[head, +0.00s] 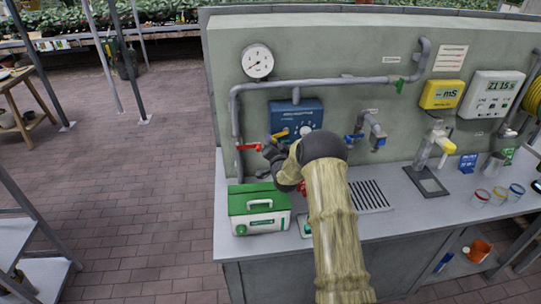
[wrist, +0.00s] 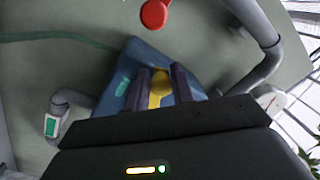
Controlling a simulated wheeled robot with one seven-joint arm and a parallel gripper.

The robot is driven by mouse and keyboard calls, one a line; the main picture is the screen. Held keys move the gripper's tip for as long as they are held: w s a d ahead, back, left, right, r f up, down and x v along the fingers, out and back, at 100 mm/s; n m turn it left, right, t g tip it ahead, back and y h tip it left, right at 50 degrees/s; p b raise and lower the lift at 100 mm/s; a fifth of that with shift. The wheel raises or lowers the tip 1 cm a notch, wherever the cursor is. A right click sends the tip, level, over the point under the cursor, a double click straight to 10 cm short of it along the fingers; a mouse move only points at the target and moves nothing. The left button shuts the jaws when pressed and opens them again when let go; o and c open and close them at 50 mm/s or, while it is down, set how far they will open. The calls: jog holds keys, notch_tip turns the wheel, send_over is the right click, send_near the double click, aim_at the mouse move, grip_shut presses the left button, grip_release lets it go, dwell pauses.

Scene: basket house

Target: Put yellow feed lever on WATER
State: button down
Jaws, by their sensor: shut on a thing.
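The yellow feed lever (head: 280,135) is on the left lower part of a blue wall box (head: 297,113). In the head view the lever points left and slightly down. In the wrist view the yellow lever (wrist: 160,86) lies between the two dark fingers of my gripper (wrist: 161,88), which is shut on it. The blue box (wrist: 135,62) is behind the fingers there. In the head view my gripper (head: 271,150) is at the lever, partly hidden by my arm. No WATER marking is readable.
A red lever (head: 248,147) is on the pipe to the left, and a blue-handled tap (head: 379,142) is to the right. A green-and-white case (head: 259,208) stands on the bench below. A gauge (head: 257,61) hangs above left.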

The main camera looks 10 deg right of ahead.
aim_at(275, 120)
jog(key=shift+w+a+r+m+b, duration=0.1)
jog(key=shift+a+r+m+b, duration=0.3)
jog(key=shift+m+b, duration=0.6)
jog(key=m+b, duration=0.1)
jog(key=b, duration=0.1)
jog(key=r+m+b, duration=0.1)
jog(key=b, duration=0.1)
jog(key=shift+d+r+t, duration=0.15)
jog(key=shift+r+t, duration=0.1)
jog(key=shift+t, duration=0.05)
jog(key=r+m+b, duration=0.1)
jog(key=m+b, duration=0.1)
jog(key=r+m+b, duration=0.1)
jog(key=m+b, duration=0.1)
jog(key=b, duration=0.1)
jog(key=shift+d+h, duration=0.2)
jog(key=shift+h, duration=0.2)
jog(key=r+m+b, duration=0.1)
jog(key=m+b, duration=0.1)
jog(key=d+m+b, duration=0.1)
jog(key=m, duration=0.1)
jog(key=r+m+b, duration=0.1)
jog(key=m+b, duration=0.1)
jog(key=shift+d+r+h+b, duration=0.3)
jog(key=shift+r+b, duration=0.05)
jog(key=shift+s, duration=0.2)
